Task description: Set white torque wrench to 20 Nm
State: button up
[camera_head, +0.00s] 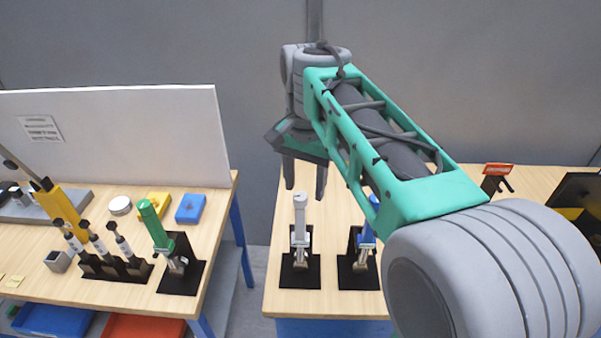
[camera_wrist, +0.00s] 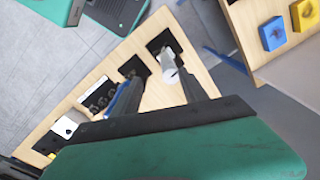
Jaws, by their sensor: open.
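The white torque wrench (camera_head: 300,221) stands upright in a black holder (camera_head: 300,273) near the left edge of the right table. My gripper (camera_head: 305,186) is open and empty, fingers pointing down. In the head view its fingertips are just above the wrench's top, one on either side. In the wrist view, the white wrench's round end (camera_wrist: 170,72) shows between the fingers (camera_wrist: 157,80), closer to the right one. I see no contact. The scale on the wrench is too small to read.
A blue wrench (camera_head: 366,240) stands in its own holder just right of the white one, partly behind my arm. A green wrench (camera_head: 152,224) stands on the left table (camera_head: 100,200). A gap separates the tables. An orange-topped tool (camera_head: 497,170) is at the right.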

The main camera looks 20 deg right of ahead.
aim_at(300, 196)
jog(key=shift+w+a+r+m, duration=0.15)
jog(key=shift+w+r+m, duration=0.75)
jog(key=shift+w+r, duration=0.3)
jog(key=shift+w+f+b, duration=0.1)
jog(key=shift+b, duration=0.2)
notch_tip(300, 196, down, 7)
jog(key=b, duration=0.6)
jog(key=shift+f+b, duration=0.1)
jog(key=shift+b, duration=0.2)
jog(key=shift+c, duration=0.5)
grip_shut()
